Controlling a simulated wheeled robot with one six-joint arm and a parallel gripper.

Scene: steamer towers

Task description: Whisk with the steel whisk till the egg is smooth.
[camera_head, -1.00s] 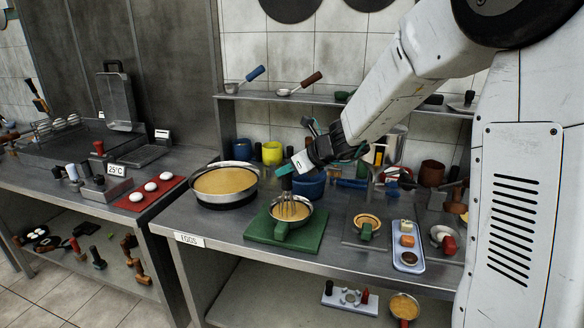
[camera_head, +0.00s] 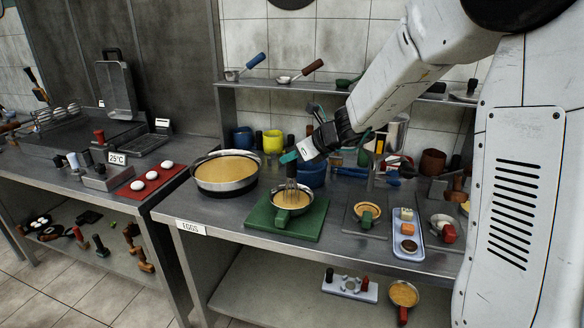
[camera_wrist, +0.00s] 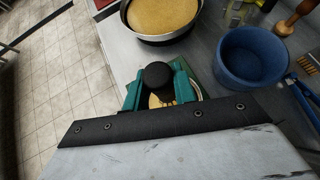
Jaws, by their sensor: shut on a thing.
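My gripper (camera_head: 290,158) is shut on the dark handle of the steel whisk (camera_head: 291,190). In the wrist view the round black handle end (camera_wrist: 158,76) sits between the teal fingers of my gripper (camera_wrist: 158,88). The whisk is about upright, its wires down in a small steel pan (camera_head: 307,205) with a green handle (camera_head: 282,218). Yellow egg (camera_head: 281,199) shows around the wires. I cannot tell how smooth it is. The pan rests on a green board (camera_head: 312,225). In the wrist view my gripper hides most of the pan.
A large pan of yellow liquid (camera_head: 225,168) stands left of the board, and a blue pot (camera_head: 311,176) behind it. To the right are a small pan (camera_head: 367,213) and a blue tray (camera_head: 408,250). White eggs (camera_head: 152,175) lie on a red mat at left.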

